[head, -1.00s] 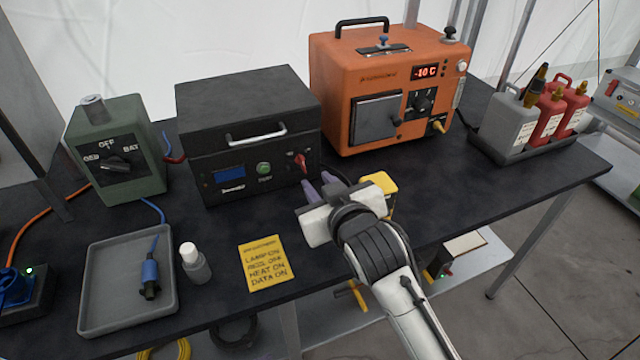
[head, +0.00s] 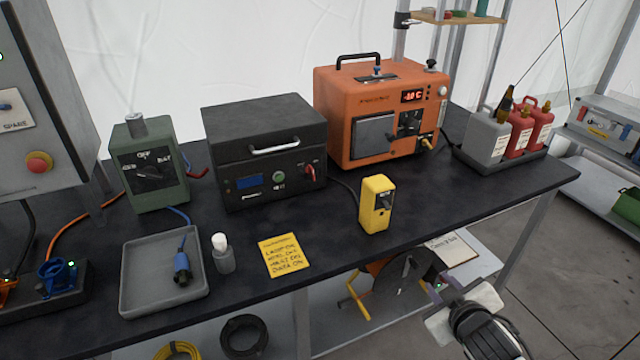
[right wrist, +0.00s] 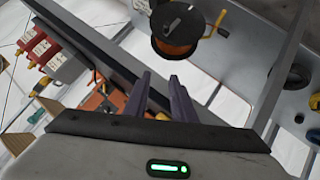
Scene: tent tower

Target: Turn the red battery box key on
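The black battery box (head: 264,150) stands at the back middle of the table in the head view. Its red key (head: 309,173) is on the right of the front panel, beside a green button (head: 278,177). The key's handle looks roughly upright; its label is too small to read. My right gripper (head: 452,308) is at the lower right, beyond the table's front edge and well away from the key. In the right wrist view its two purple fingers (right wrist: 161,82) stand apart with nothing between them. My left gripper is not in view.
A yellow switch box (head: 377,205) stands right of the black box, near the front edge. A green switch box (head: 148,168) is to the left, an orange heater (head: 375,85) to the right. A yellow note (head: 285,256), small bottle (head: 223,255) and grey tray (head: 135,298) lie in front.

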